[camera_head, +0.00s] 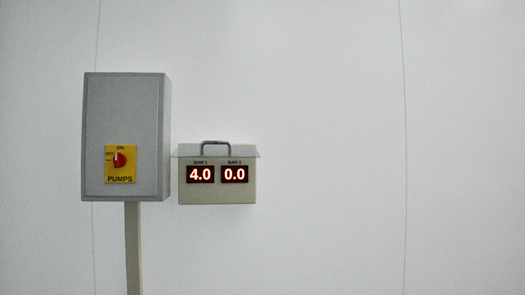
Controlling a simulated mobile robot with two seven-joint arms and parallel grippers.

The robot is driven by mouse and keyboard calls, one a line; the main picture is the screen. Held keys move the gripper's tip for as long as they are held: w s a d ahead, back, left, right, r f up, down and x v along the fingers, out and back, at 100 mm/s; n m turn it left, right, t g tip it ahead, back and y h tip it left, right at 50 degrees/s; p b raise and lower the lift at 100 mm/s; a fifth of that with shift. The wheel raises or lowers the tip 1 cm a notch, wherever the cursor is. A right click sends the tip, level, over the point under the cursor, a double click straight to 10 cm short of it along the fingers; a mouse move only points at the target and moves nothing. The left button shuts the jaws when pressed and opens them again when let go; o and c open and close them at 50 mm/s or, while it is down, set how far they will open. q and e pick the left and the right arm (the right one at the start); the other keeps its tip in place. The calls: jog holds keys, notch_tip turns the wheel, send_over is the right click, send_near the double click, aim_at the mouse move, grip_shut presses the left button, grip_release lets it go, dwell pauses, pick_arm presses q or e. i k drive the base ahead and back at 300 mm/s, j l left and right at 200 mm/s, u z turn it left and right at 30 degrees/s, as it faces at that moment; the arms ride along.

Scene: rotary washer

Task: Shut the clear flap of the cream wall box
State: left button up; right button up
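The cream wall box (217,194) hangs on the white wall, left of the middle of the view. Its front has two red-digit displays, BAR 1 (201,174) reading 4.0 and BAR 2 (235,174) reading 0.0. A thin pale flap (247,151) shows as a strip along the box's top edge, a little wider than the box. It looks raised, seen nearly edge-on, with the display digits clear below it. A grey arched handle (215,143) stands up at the flap. Neither of my grippers is in view.
A larger grey box (124,110) stands close on the left, with a red PUMPS switch (120,160) on a yellow plate and a grey conduit (133,250) running down. The wall (330,150) to the right is bare, with thin vertical seams.

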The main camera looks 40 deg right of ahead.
aim_at(210, 149)
jog(key=z, duration=1.1)
